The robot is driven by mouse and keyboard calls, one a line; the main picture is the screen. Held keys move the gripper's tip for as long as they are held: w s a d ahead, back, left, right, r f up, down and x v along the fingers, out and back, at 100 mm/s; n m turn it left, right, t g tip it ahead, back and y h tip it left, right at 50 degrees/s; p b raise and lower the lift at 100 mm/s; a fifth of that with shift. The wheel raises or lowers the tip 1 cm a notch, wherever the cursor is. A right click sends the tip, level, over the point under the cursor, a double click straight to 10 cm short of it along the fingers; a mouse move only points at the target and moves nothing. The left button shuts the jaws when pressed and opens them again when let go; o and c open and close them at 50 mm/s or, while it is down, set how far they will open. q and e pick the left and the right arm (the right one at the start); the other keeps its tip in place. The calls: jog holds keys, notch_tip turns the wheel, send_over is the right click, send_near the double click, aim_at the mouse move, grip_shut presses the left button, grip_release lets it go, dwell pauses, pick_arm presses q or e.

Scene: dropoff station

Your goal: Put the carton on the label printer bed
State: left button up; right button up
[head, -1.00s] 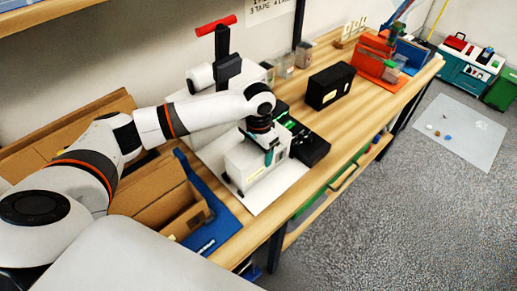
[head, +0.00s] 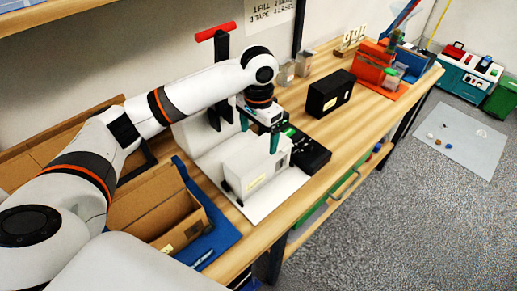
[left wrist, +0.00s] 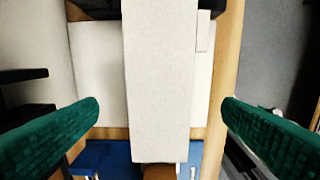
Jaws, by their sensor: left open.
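A white carton (head: 255,172) with a pale label on its side stands upright on the white printer bed (head: 277,200). Its underside is hidden; it appears to rest on the bed. My left gripper (head: 259,131) is open above the carton's far end, its green fingers apart from each other. In the left wrist view the carton (left wrist: 157,80) lies lengthwise between the spread fingers (left wrist: 161,106), with clear gaps on both sides. My right gripper is not in view.
A black device with green parts (head: 312,157) stands right beside the bed. A black box (head: 330,93) is farther back. A red-handled upright (head: 217,32) rises behind the bed.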

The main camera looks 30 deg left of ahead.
pick_arm(q)
jog(key=shift+r, duration=1.15)
dwell(0.9)
dwell(0.6)
